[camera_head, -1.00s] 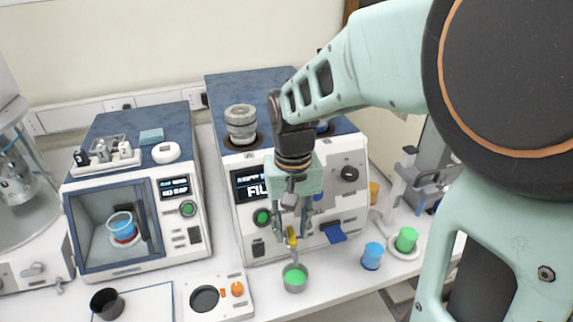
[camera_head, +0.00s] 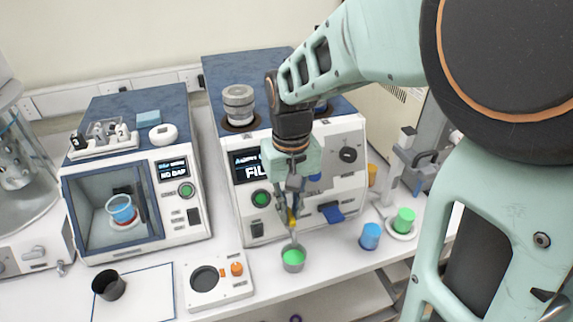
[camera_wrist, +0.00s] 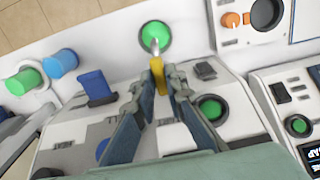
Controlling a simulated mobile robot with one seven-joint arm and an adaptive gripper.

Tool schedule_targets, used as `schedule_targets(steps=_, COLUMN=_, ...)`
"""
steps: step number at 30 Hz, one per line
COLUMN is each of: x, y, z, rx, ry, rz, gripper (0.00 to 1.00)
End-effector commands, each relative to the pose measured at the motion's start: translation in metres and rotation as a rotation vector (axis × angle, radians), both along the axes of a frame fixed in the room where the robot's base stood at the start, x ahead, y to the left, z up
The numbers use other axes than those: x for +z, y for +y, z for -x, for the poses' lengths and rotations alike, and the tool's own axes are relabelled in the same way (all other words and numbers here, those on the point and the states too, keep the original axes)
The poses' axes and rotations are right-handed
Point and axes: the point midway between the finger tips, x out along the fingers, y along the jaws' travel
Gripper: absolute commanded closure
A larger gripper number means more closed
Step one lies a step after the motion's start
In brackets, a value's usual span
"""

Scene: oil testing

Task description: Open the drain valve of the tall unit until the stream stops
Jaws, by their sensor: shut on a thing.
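The tall unit (camera_head: 345,190) is a white, blue-topped machine in the middle of the head view, with a lit display partly hidden by my arm. Its yellow valve lever (camera_head: 292,221) is at the lower front, above a metal spout. It also shows in the wrist view (camera_wrist: 157,77). My gripper (camera_head: 291,212) points down and is shut on the lever; its fingertips (camera_wrist: 158,92) meet there in the wrist view. I cannot make out a stream.
A glass-fronted unit (camera_head: 175,230) stands left. A blue cup (camera_head: 370,236) and a green cup (camera_head: 403,220) stand to the right. A white control plate (camera_head: 230,291) and a black cup (camera_head: 108,285) lie in front. The table's front edge is close to the metal cup.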

Motion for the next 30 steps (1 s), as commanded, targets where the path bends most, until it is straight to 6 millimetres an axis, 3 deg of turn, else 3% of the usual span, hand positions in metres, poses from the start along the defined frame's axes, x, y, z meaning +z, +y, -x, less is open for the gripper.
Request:
schedule_targets(steps=9, x=0.000, y=0.000, z=0.000, rx=0.023, ry=-0.001, rz=0.000, gripper=1.00)
schedule_targets(steps=10, x=0.000, y=0.000, z=0.000, rx=0.023, ry=-0.001, rz=0.000, gripper=0.88)
schedule_targets(steps=15, x=0.000, y=0.000, z=0.000, rx=0.023, ry=-0.001, rz=0.000, gripper=0.71)
schedule_targets(steps=25, x=0.005, y=0.000, z=-0.001, rx=0.021, ry=-0.002, rz=-0.001, gripper=0.71)
schedule_targets(steps=30, x=0.030, y=0.000, z=-0.001, rx=0.021, ry=-0.006, rz=-0.002, gripper=0.71)
